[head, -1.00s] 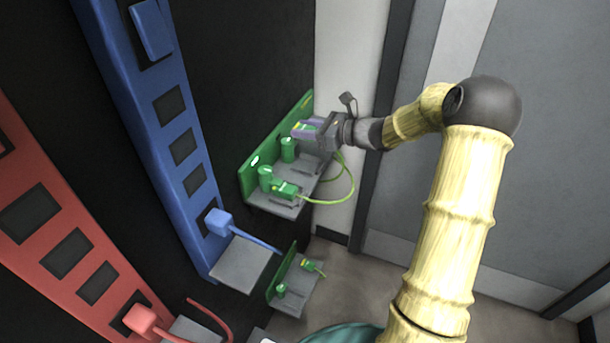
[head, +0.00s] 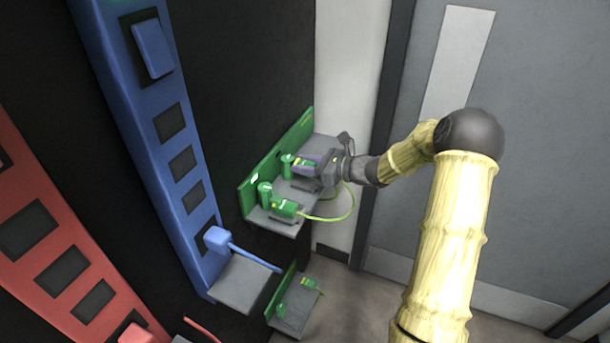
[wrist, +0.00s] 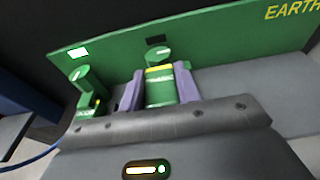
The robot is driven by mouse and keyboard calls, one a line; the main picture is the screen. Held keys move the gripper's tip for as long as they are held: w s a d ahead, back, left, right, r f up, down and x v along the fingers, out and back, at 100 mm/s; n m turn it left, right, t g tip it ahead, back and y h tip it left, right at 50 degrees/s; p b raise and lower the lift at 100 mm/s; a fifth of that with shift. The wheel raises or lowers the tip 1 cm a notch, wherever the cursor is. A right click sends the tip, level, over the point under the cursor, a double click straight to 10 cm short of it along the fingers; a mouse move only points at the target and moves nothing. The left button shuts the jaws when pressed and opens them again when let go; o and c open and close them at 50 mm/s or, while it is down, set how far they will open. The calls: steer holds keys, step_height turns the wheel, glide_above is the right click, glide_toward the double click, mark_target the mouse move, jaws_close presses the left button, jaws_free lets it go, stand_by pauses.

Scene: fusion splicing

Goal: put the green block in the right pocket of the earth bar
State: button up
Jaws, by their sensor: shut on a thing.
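The earth bar has a green back plate (head: 300,128) and a grey shelf, with "EARTH" lettered on the plate (wrist: 230,32) in the wrist view. My gripper (head: 306,164) has its purple fingers shut on a green block (wrist: 160,88) with a yellow band. The held block is in front of the right green post (head: 286,166), which shows just behind it in the wrist view (wrist: 158,55). My gripper's body hides its lower end, so I cannot tell whether it is in the pocket. Another green block (head: 285,208) sits at the left post (head: 265,195).
A green cable (head: 335,215) loops from the left block towards my gripper. A white lit window (wrist: 78,52) is on the plate at left; the right window (wrist: 157,40) is dark. A blue bar (head: 150,130) stands left; a smaller green bar (head: 293,310) is below.

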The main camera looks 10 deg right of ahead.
mark_target(305, 182)
steer(key=shift+f, duration=1.85)
steer(key=shift+f, duration=0.1)
steer(key=o, duration=1)
steer(key=v, duration=1.2)
